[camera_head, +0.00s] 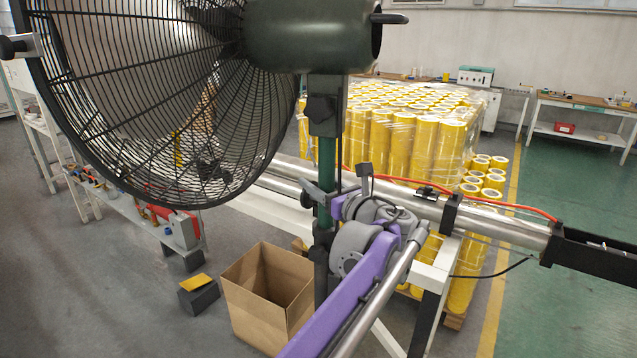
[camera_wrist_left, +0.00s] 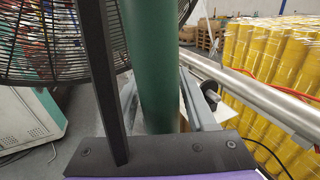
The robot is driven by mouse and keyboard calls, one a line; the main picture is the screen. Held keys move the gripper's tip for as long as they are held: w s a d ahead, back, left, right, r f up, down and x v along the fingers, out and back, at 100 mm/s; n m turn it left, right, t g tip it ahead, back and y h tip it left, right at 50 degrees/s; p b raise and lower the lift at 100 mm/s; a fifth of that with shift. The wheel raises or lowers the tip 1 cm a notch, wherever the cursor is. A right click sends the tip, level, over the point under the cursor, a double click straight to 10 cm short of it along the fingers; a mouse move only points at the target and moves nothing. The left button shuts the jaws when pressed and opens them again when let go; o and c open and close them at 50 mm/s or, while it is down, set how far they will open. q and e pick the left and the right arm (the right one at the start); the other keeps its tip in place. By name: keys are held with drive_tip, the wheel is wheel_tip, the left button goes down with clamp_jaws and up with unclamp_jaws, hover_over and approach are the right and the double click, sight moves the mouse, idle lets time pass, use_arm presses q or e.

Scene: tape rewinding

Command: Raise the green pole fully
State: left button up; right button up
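The green pole (camera_head: 327,160) stands upright under the fan's dark green motor housing (camera_head: 312,38) in the head view. It also fills the middle of the left wrist view (camera_wrist_left: 150,65). A black clamp (camera_head: 322,112) joins the pole to the housing. My left gripper (camera_head: 322,198) is at the pole, below this clamp, at the end of my purple arm. In the left wrist view a long dark finger lies left of the pole, close to it. Whether both fingers touch the pole is hidden. My right gripper is in neither view.
The round fan cage (camera_head: 150,100) fills the upper left. A long metal roller (camera_head: 505,229) runs across behind the pole. An open cardboard box (camera_head: 265,290) stands on the floor near the pole base. Wrapped yellow rolls (camera_head: 395,140) are stacked behind. Green floor at right is clear.

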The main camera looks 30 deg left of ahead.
use_arm(q)
clamp_jaws()
idle(1.1)
